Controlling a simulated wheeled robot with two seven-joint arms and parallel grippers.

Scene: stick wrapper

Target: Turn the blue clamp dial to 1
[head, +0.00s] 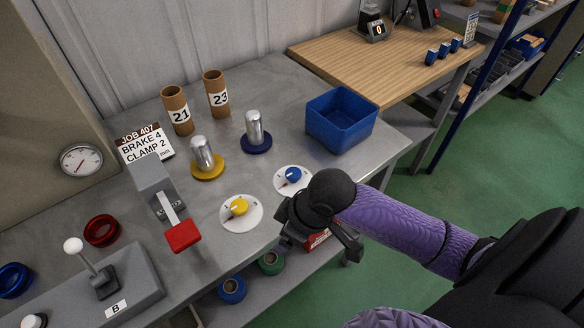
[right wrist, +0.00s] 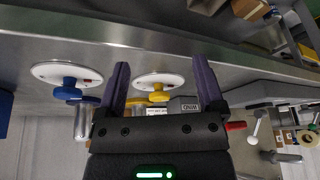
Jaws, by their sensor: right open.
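The blue clamp dial (head: 293,175) sits on a round white plate (head: 281,184) near the table's front edge. Its pointer reading is too small to tell. In the right wrist view the blue dial (right wrist: 70,92) lies left of both fingers. A yellow dial (head: 238,206) on a white plate stands to its left in the head view; in the right wrist view the yellow dial (right wrist: 159,97) shows between my fingers. My right gripper (head: 312,232) is open and empty, in front of the blue dial at the table edge, apart from it. My left gripper is out of view.
A job sign (head: 143,145) reads BRAKE 4, CLAMP 2. Metal cylinders on a yellow base (head: 207,170) and a dark blue base (head: 257,146) stand behind the dials. A blue bin (head: 341,122) is at the right, a red-handled lever (head: 183,236) at the left.

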